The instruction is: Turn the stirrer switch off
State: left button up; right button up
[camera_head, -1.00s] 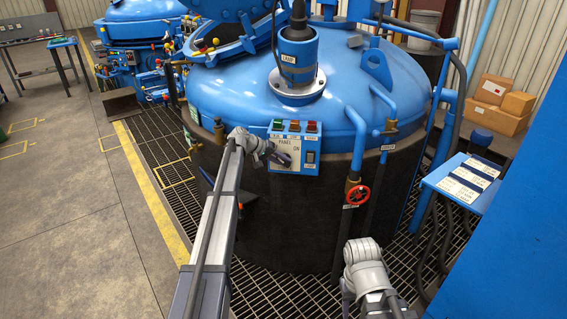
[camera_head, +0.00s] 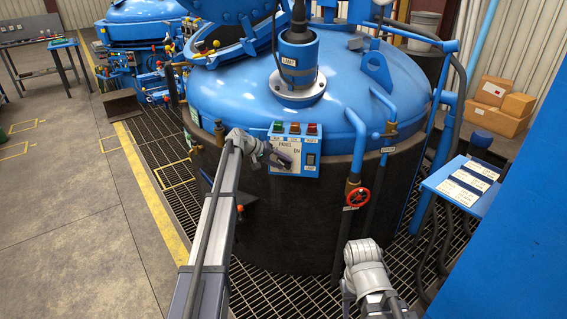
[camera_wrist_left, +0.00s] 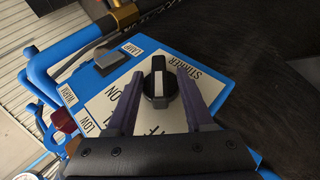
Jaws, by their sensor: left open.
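The stirrer switch is a black rotary knob (camera_wrist_left: 159,84) with a pale stripe. It sits on a white plate labelled STIRRER on the blue control panel (camera_wrist_left: 205,75). In the left wrist view my left gripper (camera_wrist_left: 165,82) is open, with one finger on each side of the knob and gaps on both sides.
A dark rocker switch (camera_wrist_left: 111,62) labelled LAMP is on the same panel. Coloured buttons (camera_head: 295,128) line the panel's top. A red valve wheel (camera_head: 357,197) and blue pipes (camera_head: 360,140) stand to the right. The floor at left (camera_head: 70,210) is clear.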

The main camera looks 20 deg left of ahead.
aim_at(278, 160)
pick_arm(q)
jog(key=p+v, duration=0.3)
jog(key=v, duration=0.2)
jog(key=shift+s+a+r, duration=0.15)
jog(key=shift+r, duration=0.25)
jog(key=shift+s+a+r+p, duration=0.2)
jog(key=shift+s+a+p, duration=0.05)
jog(key=shift+a+p, duration=0.15)
jog(key=shift+f, duration=0.1)
